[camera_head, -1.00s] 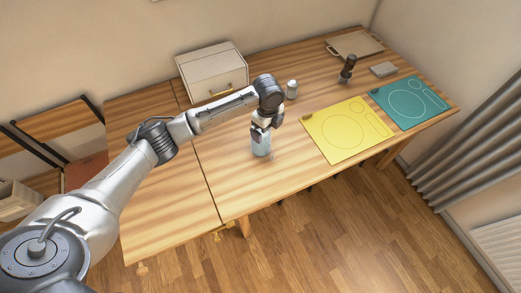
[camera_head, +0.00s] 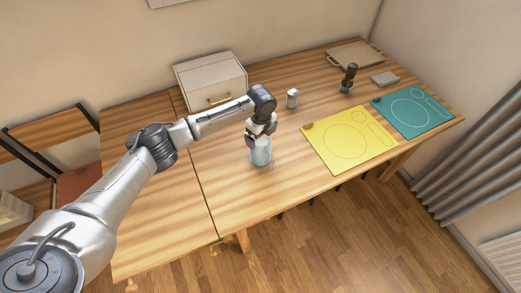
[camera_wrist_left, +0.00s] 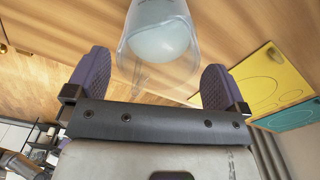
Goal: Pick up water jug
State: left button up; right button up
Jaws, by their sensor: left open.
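The water jug (camera_head: 261,153) is a clear, bluish vessel standing on the wooden table in the head view. My left gripper (camera_head: 260,138) is at the jug, its fingers near the jug's top. In the left wrist view the jug (camera_wrist_left: 160,42) shows clear walls with a pale round shape inside. The left gripper (camera_wrist_left: 158,82) is open there, with one dark finger on each side of the jug's near end. A gap shows between each finger and the jug wall. My right gripper is not in view.
The wooden table (camera_head: 160,218) has free room left of the jug. A yellow mat (camera_head: 349,152) and a teal mat (camera_head: 425,112) lie to the right. A white drawer box (camera_head: 208,77), a small shaker (camera_head: 292,98) and a dark grinder (camera_head: 348,78) stand farther back.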

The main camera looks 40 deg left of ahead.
aim_at(264, 154)
pick_arm(q)
jog(key=shift+s+f+b, duration=0.15)
jog(key=shift+f+b, duration=0.45)
jog(key=shift+f, duration=2.05)
jog(key=shift+c, duration=0.5)
jog(key=shift+r, duration=0.1)
jog(key=c, duration=1.2)
